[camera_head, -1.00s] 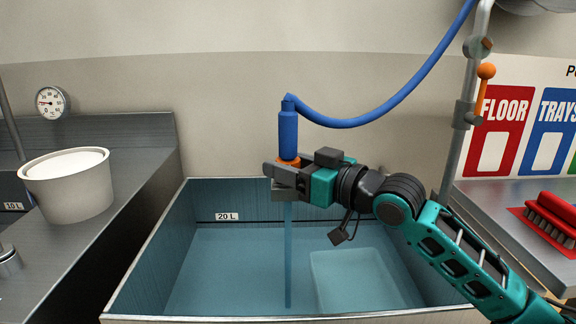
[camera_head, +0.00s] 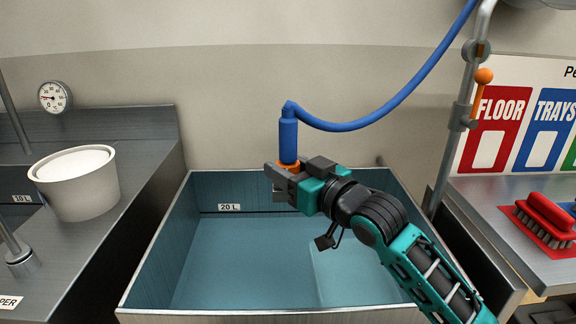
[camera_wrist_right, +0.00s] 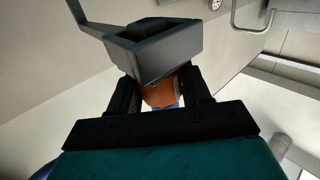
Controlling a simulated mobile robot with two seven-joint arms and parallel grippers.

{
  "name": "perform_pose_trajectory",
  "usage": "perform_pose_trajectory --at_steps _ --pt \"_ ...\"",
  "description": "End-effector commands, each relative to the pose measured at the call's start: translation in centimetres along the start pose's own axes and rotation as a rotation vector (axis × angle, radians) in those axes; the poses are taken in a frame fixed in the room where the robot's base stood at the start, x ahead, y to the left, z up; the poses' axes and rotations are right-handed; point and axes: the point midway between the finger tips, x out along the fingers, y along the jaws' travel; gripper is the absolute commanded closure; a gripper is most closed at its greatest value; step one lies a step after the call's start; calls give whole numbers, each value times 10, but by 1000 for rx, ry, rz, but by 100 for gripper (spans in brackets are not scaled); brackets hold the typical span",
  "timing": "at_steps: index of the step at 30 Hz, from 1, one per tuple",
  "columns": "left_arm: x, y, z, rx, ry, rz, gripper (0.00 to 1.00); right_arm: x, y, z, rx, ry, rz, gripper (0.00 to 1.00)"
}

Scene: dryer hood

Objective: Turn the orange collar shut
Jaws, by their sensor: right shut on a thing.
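The orange collar (camera_head: 289,163) sits at the lower end of the upright blue spray nozzle (camera_head: 288,141), above the basin. My right gripper (camera_head: 277,174) is shut on the collar from the right, and its fingers hide most of it. In the right wrist view the collar (camera_wrist_right: 158,95) shows between the two fingers, partly covered by a dark block. No water stream shows below the nozzle. My left gripper is not in view.
The basin (camera_head: 196,240) marked 20 L holds blue water below the gripper. A blue hose (camera_head: 392,105) loops from the nozzle to the upper right, near a pipe with an orange lever (camera_head: 479,95). A white bucket (camera_head: 82,198) stands on the left counter; a red brush (camera_head: 546,216) lies right.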

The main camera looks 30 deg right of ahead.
Motion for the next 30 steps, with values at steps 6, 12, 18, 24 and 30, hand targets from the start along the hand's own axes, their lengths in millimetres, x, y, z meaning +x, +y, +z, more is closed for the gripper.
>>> perform_pose_trajectory --at_steps 6,12,18,24,30 --pt "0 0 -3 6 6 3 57 0 0 0 0 -1 0 37" --pt "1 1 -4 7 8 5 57 0 0 0 0 -1 0 31" --pt "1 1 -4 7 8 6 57 -4 0 1 0 -2 -1 31" --pt "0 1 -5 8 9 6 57 -29 0 1 -2 -4 -1 31" --pt "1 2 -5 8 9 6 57 -62 0 2 0 -5 -1 31"
